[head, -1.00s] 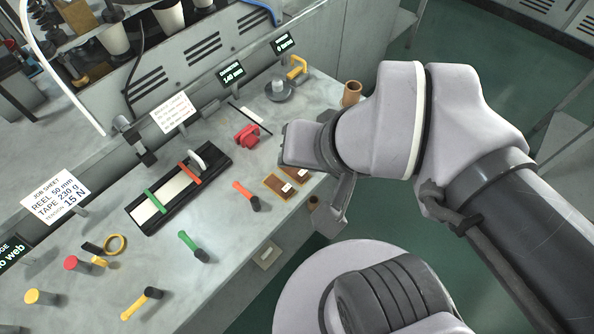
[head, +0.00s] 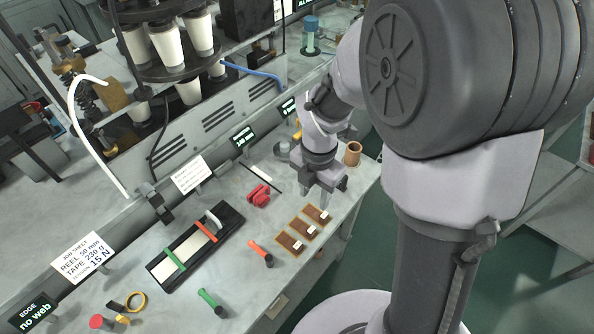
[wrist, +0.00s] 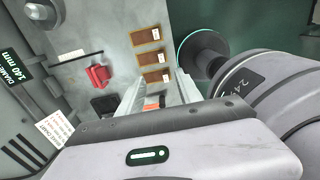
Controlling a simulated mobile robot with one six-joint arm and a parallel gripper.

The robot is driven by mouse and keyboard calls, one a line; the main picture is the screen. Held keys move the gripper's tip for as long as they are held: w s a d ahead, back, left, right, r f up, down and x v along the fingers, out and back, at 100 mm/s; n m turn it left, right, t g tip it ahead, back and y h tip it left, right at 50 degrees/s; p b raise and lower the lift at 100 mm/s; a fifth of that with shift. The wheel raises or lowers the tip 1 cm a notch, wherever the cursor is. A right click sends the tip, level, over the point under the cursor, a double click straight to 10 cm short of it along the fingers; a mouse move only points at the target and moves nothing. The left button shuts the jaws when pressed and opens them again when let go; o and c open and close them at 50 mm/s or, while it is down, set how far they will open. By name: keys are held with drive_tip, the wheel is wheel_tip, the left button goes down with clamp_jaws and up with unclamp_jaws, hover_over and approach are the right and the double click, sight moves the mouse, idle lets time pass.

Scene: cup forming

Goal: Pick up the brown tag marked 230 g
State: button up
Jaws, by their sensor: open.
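Three brown tags with small white labels lie in a row near the bench's right edge: a far tag (head: 313,214), a middle tag (head: 301,228) and a near tag (head: 288,243). The labels are too small to read, so I cannot tell which is marked 230 g. The wrist view shows the three tags too, as a top one (wrist: 143,36), a middle one (wrist: 150,57) and a bottom one (wrist: 154,77). My gripper (head: 322,188) is open and empty, above the bench just beyond the far tag, pointing down.
A red part (head: 257,195) sits left of the tags. An orange-handled tool (head: 260,252) lies in front of them, a black fixture (head: 195,248) further left. A brown cylinder (head: 352,153) stands at the right edge.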

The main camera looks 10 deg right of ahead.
drive_tip(key=b, duration=0.4)
hover_over(311, 229)
wheel_tip(311, 229, down, 11)
drive_tip(key=shift+d+f, duration=0.1)
wheel_tip(311, 229, down, 6)
drive_tip(key=b, duration=0.3)
drive_tip(key=shift+s, duration=0.1)
drive_tip(key=shift+r, duration=0.3)
drive_tip(key=shift+c, duration=0.2)
clamp_jaws()
